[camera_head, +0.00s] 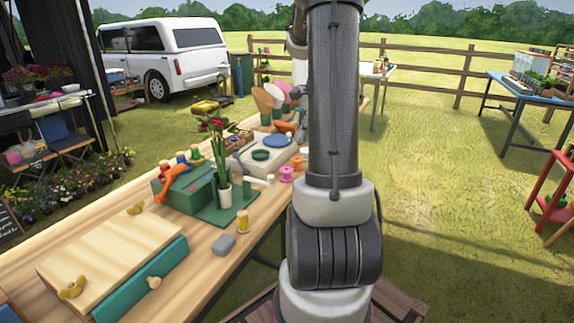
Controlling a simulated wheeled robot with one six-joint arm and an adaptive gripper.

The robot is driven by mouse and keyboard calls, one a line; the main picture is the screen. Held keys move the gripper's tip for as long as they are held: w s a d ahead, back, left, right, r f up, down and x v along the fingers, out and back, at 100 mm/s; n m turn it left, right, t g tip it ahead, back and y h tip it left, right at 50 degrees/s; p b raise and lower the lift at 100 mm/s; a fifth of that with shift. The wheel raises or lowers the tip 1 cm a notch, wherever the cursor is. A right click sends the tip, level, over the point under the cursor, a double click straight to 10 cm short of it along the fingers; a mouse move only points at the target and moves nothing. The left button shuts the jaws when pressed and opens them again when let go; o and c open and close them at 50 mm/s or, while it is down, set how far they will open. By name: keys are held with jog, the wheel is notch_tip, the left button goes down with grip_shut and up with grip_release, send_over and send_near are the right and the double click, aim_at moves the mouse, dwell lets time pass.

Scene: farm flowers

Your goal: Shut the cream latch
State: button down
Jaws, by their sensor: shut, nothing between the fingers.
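I cannot pick out a cream latch with certainty. A low cream box (284,157) stands on the wooden table past the green box, with a blue disc (277,140) and a green round piece (261,155) on top. Small cream pieces (270,180) sit at its near side, too small to make out. My arm stands upright in front of the table's right side and hides part of what is behind it. My gripper does not show.
Open grass lies to the right, with a blue table (535,85) and red stand (552,175).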

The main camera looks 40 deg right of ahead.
jog(key=w+a+f, duration=0.2)
jog(key=a+f, duration=0.3)
jog(key=f, duration=0.5)
jog(key=shift+w+a+f, duration=0.2)
jog(key=shift+a, duration=0.2)
jog(key=shift+s+a+m, duration=0.25)
jog(key=shift+a+m, duration=0.1)
jog(key=shift+m, duration=0.05)
